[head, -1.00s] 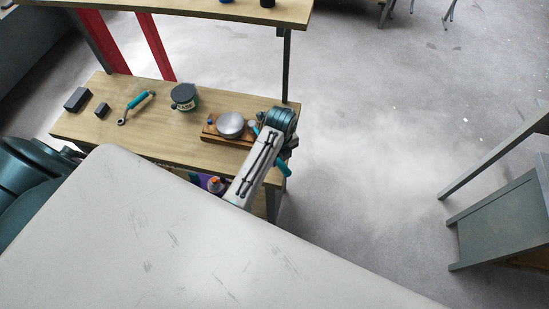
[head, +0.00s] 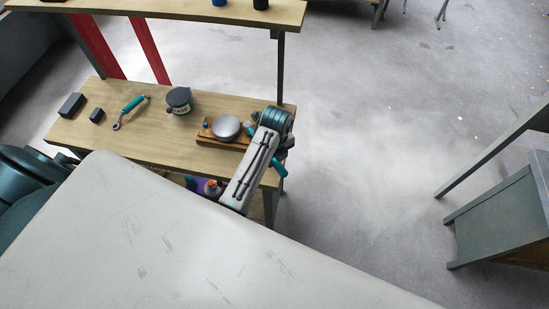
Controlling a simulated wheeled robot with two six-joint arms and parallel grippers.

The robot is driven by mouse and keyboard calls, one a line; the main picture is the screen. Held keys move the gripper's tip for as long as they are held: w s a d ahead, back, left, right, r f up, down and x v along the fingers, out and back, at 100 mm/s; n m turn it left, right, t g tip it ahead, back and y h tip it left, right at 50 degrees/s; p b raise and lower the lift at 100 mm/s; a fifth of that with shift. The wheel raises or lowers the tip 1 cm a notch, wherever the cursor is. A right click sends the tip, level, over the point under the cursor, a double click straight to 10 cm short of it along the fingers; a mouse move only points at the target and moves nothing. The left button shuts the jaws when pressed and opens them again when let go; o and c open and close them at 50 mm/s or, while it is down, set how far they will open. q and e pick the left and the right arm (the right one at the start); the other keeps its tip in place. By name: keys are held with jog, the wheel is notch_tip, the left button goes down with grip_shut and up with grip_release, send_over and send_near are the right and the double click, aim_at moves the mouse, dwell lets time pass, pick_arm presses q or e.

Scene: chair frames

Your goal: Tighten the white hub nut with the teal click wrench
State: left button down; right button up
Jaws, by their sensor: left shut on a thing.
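My left gripper (head: 284,147) is at the right end of the workbench, mostly hidden behind its own arm. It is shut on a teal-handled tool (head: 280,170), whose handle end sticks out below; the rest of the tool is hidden. Another teal-handled wrench (head: 133,104) with a ring end lies on the bench at the left, apart from the gripper. A round silver-grey dome (head: 227,127) sits on a wooden block (head: 206,136) just left of the gripper. I cannot make out the white hub nut. My right gripper is not in view.
The workbench (head: 165,140) also holds two dark blocks (head: 71,104) (head: 96,115) and a dark-lidded grease tub (head: 179,100). A raised shelf (head: 200,10) runs above its back. Bottles (head: 211,187) stand below the top.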

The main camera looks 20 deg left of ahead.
pick_arm(q)
jog(key=shift+r, duration=2.25)
